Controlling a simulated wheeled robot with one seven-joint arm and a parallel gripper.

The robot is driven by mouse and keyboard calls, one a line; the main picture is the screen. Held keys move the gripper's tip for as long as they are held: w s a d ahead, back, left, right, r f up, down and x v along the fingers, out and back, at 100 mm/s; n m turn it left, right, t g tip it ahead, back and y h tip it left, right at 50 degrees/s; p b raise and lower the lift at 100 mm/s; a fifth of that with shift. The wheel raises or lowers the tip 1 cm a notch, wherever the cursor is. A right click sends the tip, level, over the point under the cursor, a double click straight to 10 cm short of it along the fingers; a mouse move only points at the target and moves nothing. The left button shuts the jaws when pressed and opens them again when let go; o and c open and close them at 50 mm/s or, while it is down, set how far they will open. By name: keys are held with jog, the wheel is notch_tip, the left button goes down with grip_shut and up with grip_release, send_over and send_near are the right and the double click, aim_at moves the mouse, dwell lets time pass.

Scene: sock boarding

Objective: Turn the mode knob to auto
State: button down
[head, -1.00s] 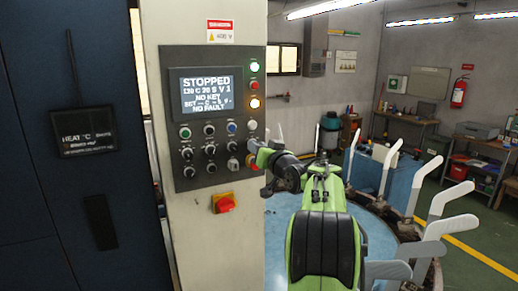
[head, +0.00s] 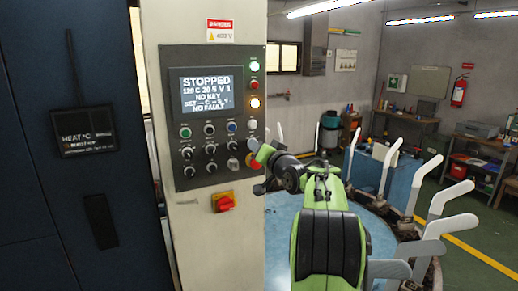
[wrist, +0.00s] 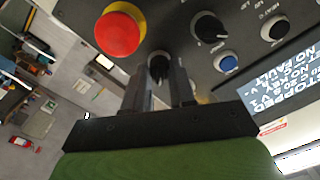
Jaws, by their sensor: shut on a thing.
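The dark control panel (head: 200,100) stands on the cream machine column, with a screen (head: 206,90) reading STOPPED, NO KEY and NO FAULT. My gripper (wrist: 165,84) reaches the panel's right edge from the right. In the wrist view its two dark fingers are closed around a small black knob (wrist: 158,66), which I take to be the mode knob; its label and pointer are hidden. This knob sits between the red mushroom button (wrist: 120,33) and the display side of the panel. In the head view my green gripper (head: 262,152) partly covers this spot.
Another black knob (wrist: 208,27) and a blue button (wrist: 226,62) lie close beside the fingers. A red switch on a yellow plate (head: 223,202) is below the panel. Lit green and amber lamps line the panel's right side. White sock forms (head: 410,170) stand at the right.

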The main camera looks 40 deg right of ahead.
jog(key=c, duration=0.9)
grip_release()
jog(key=shift+c, duration=0.2)
jog(key=b+v, duration=0.5)
jog(key=v, duration=1)
jog(key=shift+s, duration=0.4)
